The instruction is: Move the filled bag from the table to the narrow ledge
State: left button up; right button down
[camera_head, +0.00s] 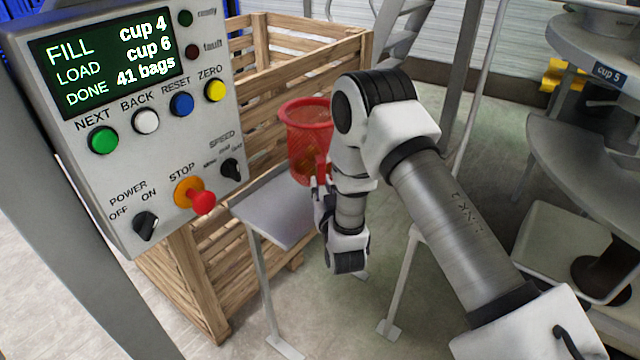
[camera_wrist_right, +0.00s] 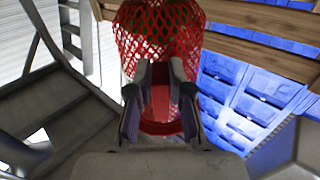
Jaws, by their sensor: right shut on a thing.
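The filled bag (camera_head: 308,140) is a red mesh bag with a thick red rim and brownish contents. It hangs upright at the middle of the head view, and its mesh fills the top centre of the right wrist view (camera_wrist_right: 158,35). My right gripper (camera_head: 320,182) is shut on a red part of the bag, with a finger on each side in the wrist view (camera_wrist_right: 160,85). A small grey table (camera_head: 275,215) lies below and left of the bag. I cannot tell whether the bag's bottom touches it. I cannot make out which surface is the narrow ledge. My left gripper is not in view.
A slatted wooden crate (camera_head: 262,45) stands behind the bag and table. A control box (camera_head: 150,120) with a screen and buttons is close on the left. A carousel (camera_head: 590,155) with a "cup 5" label stands at right. Grey steps (camera_head: 398,35) rise behind my arm.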

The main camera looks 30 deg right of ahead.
jog(key=shift+w+f+b, duration=0.15)
jog(key=shift+f+b, duration=0.25)
jog(key=shift+f, duration=0.5)
jog(key=shift+f+b, duration=1.25)
jog(key=shift+f, duration=0.6)
jog(key=c, duration=1)
grip_release()
jog(key=shift+s+a, duration=0.1)
jog(key=shift+s, duration=0.15)
jog(key=shift+v, duration=3.6)
